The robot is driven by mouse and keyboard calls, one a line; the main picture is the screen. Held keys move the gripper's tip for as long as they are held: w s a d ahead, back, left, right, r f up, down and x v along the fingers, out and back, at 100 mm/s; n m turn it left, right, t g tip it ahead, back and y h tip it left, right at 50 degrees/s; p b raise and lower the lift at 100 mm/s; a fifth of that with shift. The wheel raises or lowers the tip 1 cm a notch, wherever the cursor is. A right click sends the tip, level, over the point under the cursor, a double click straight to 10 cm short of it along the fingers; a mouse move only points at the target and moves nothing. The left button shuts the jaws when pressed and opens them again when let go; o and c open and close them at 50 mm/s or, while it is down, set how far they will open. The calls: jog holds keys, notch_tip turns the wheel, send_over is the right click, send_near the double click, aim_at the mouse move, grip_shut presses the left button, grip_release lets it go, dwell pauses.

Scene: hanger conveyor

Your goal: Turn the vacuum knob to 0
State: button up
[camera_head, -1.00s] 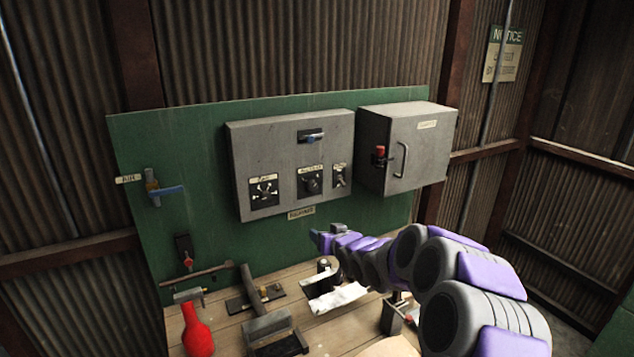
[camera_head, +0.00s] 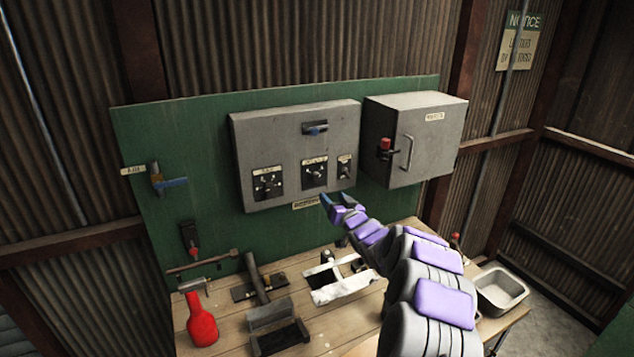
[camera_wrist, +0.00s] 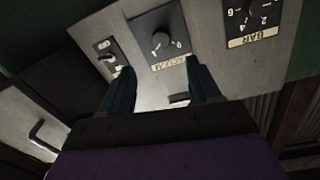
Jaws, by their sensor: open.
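The vacuum knob (camera_head: 314,174) is a dark round knob on a black square plate, in the middle of the lower row on the grey control box (camera_head: 270,140). In the wrist view the vacuum knob (camera_wrist: 160,40) appears upside down, with its VACUUM label below it and a 0 mark at its right; its exact setting is too small to read. My gripper (camera_head: 337,199) is open and empty, just below and right of the knob in the head view. In the wrist view my gripper (camera_wrist: 163,80) has its blue fingers apart, pointing towards the knob without touching it.
A BAR dial (camera_head: 267,184) sits left of the knob and a small switch (camera_head: 344,168) right of it. A grey cabinet (camera_head: 420,140) with a handle stands to the right. The wooden bench (camera_head: 340,320) below holds a red bottle (camera_head: 201,322) and several tools.

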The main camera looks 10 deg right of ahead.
aim_at(318, 180)
jog(key=p+x, duration=0.1)
jog(key=x, duration=0.8)
jog(key=shift+a, duration=0.1)
jog(key=shift+w+d+p, duration=0.3)
jog(key=shift+w+p, duration=0.05)
jog(key=shift+w, duration=0.25)
jog(key=shift+w+a, duration=0.1)
jog(key=shift+w, duration=0.45)
jog(key=shift+w+a+p, duration=0.4)
jog(key=shift+w+a, duration=0.1)
jog(key=shift+a, duration=0.35)
jog(key=shift+d, duration=0.45)
jog(key=shift+c, duration=1.1)
jog(key=shift+a, duration=0.3)
jog(key=c, duration=0.8)
jog(key=shift+d, duration=0.1)
jog(key=shift+d, duration=0.1)
